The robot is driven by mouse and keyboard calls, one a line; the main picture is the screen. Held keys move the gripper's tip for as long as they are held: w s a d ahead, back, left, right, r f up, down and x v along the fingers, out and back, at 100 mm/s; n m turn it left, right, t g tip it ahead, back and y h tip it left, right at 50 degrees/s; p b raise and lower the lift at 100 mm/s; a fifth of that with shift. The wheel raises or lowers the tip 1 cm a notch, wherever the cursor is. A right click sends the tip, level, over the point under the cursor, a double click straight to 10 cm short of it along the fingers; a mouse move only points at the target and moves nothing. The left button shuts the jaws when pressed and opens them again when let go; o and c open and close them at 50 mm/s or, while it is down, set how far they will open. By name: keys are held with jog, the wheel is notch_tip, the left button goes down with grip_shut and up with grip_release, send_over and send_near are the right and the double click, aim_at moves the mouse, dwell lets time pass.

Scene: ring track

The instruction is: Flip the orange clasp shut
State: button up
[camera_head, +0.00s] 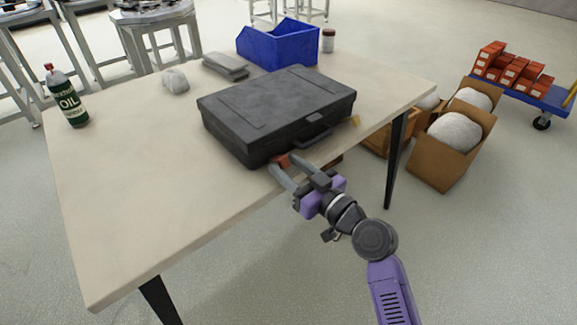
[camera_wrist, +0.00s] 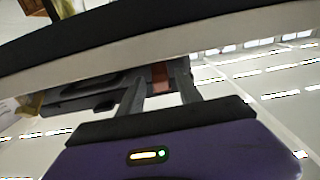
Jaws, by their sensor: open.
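The dark grey case (camera_head: 275,108) lies with its lid down on the table, its handle facing the front edge. The orange clasp (camera_head: 283,160) is on the case's front face, left of the handle. It also shows as a reddish patch (camera_wrist: 159,74) between the fingers in the wrist view. My gripper (camera_head: 285,166) is open, its fingertips at either side of the clasp, close to the case front. I cannot tell whether the fingers touch the clasp or how far it is turned. A yellow clasp (camera_head: 355,121) sticks out at the right of the handle.
The table (camera_head: 140,200) is clear at the front left. An oil bottle (camera_head: 67,97), a whitish lump (camera_head: 175,80), a grey stack (camera_head: 226,66), a blue bin (camera_head: 272,47) and a small jar (camera_head: 328,41) stand around the case. Cardboard boxes (camera_head: 440,150) stand on the floor at right.

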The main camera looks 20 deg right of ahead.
grip_shut()
